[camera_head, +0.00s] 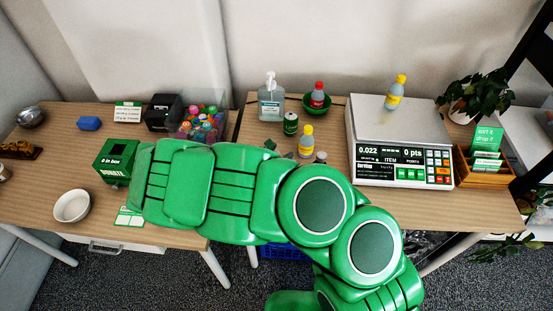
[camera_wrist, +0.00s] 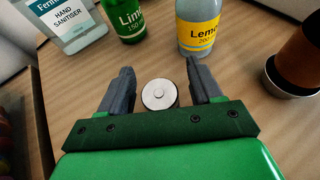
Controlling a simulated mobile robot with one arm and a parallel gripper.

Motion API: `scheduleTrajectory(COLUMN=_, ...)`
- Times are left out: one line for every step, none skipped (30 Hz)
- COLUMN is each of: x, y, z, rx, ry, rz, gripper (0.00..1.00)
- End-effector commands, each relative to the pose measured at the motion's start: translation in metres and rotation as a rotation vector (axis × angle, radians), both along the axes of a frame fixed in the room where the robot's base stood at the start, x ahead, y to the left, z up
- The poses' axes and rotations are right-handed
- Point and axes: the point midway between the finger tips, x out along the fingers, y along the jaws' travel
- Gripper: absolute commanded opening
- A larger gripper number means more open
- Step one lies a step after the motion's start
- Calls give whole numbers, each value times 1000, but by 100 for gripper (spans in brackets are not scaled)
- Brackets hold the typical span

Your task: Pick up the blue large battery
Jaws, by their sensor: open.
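A round battery (camera_wrist: 159,94) stands upright on the wooden table in the wrist view, seen from above with a silver top and a raised terminal. Its side is mostly hidden, so its blue colour cannot be confirmed. My gripper (camera_wrist: 158,88) is open, with one dark finger on each side of the battery. A gap shows on both sides, and I cannot tell how high the fingers are above the table. In the head view my gripper (camera_head: 279,150) is partly visible beyond my green arm, and the battery is hidden.
Near my fingers stand a green can (camera_wrist: 124,18), a yellow-labelled bottle (camera_wrist: 198,28), a brown item with a silver end (camera_wrist: 298,72) and a hand sanitizer bottle (camera_wrist: 62,20). Right of them is a scale (camera_head: 402,160). A bin of colourful items (camera_head: 200,124) stands left.

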Motion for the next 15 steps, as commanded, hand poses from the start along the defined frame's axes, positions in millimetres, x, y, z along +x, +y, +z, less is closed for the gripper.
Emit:
scheduleTrajectory(x=1, y=-1, z=0, rx=0, ry=0, rz=0, gripper=64)
scheduleTrajectory(x=1, y=-1, z=-1, rx=1, ry=0, rz=0, gripper=64)
scheduleTrajectory(x=1, y=-1, z=-1, rx=1, ry=0, rz=0, gripper=64)
scheduleTrajectory(x=2, y=-1, z=-1, rx=1, ry=0, rz=0, gripper=64)
scheduleTrajectory(x=2, y=-1, z=-1, rx=1, ry=0, rz=0, gripper=64)
scheduleTrajectory(x=1, y=-1, z=-1, rx=1, ry=0, rz=0, gripper=64)
scheduleTrajectory(x=1, y=-1, z=-1, rx=1, ry=0, rz=0, gripper=64)
scheduleTrajectory(x=1, y=-1, z=-1, rx=1, ry=0, rz=0, gripper=64)
scheduleTrajectory(x=1, y=-1, z=-1, rx=1, ry=0, rz=0, gripper=61)
scheduleTrajectory(x=1, y=-1, z=-1, rx=1, ry=0, rz=0, gripper=57)
scheduleTrajectory(x=1, y=-1, z=-1, rx=1, ry=0, rz=0, gripper=52)
scheduleTrajectory(x=1, y=-1, z=-1, rx=1, ry=0, rz=0, gripper=46)
scheduleTrajectory(x=1, y=-1, z=-1, rx=1, ry=0, rz=0, gripper=41)
scheduleTrajectory(x=1, y=-1, z=-1, rx=1, ry=0, rz=0, gripper=37)
scheduleTrajectory(x=1, y=-1, z=-1, rx=1, ry=0, rz=0, gripper=31)
